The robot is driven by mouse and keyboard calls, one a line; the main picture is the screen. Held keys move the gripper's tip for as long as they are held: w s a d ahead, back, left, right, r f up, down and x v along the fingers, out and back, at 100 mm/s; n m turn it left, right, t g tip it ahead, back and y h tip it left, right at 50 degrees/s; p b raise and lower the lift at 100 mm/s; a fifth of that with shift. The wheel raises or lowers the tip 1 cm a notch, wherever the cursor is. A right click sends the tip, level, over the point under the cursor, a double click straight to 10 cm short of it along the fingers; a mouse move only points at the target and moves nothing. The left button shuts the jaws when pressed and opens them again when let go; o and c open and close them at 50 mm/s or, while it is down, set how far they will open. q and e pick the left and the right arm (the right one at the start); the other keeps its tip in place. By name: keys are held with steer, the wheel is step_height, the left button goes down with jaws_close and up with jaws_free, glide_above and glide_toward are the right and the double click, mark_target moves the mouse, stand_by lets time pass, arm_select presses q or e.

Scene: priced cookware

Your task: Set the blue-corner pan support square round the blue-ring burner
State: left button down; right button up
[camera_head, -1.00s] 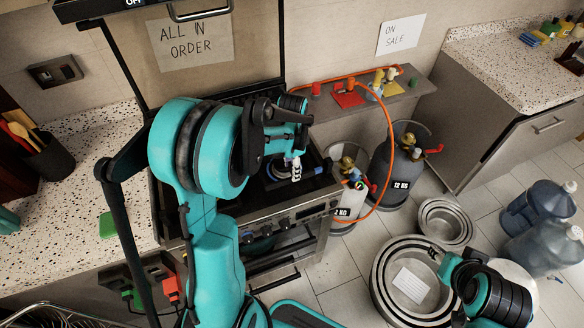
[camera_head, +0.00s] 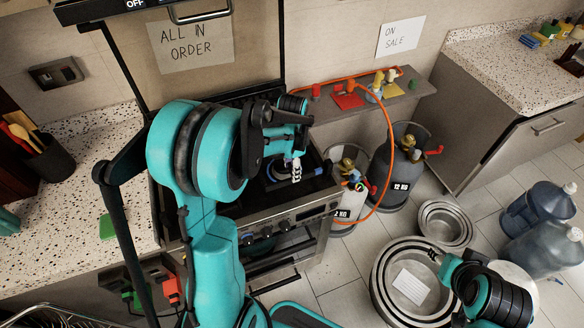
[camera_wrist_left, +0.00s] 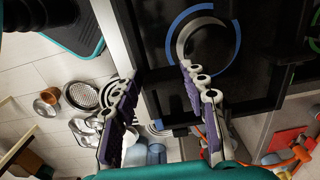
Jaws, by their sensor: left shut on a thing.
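The left gripper (camera_head: 294,172) is over the hob of the cooker, and its two fingers (camera_wrist_left: 160,76) show in the left wrist view with dark material between them. It is shut on the dark pan support, whose outline is hard to separate from the black hob. A small blue patch (camera_wrist_left: 156,126) shows near the fingers. The blue-ring burner (camera_wrist_left: 205,38) lies just beyond the fingertips, a pale ring with blue arcs around it. In the head view the arm covers much of the hob.
Gas cylinders (camera_head: 400,165) with an orange hose (camera_head: 388,150) stand right of the cooker (camera_head: 292,222). Nested round pans (camera_head: 384,290) and water bottles (camera_head: 545,240) are on the floor. A raised cooker lid (camera_head: 215,70) stands behind the hob. A speckled worktop (camera_head: 85,195) lies left.

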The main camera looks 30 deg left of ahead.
arm_select(q)
steer(key=shift+f+b, duration=1.15)
steer(key=shift+f, duration=0.25)
steer(key=shift+f, duration=0.1)
stand_by(0.7)
steer(key=shift+f+b, duration=0.3)
steer(key=shift+b, duration=0.15)
steer(key=shift+f, duration=0.15)
stand_by(1.1)
steer(key=shift+r+p, duration=1.2)
steer(key=shift+r, duration=0.8)
steer(key=shift+s, duration=0.1)
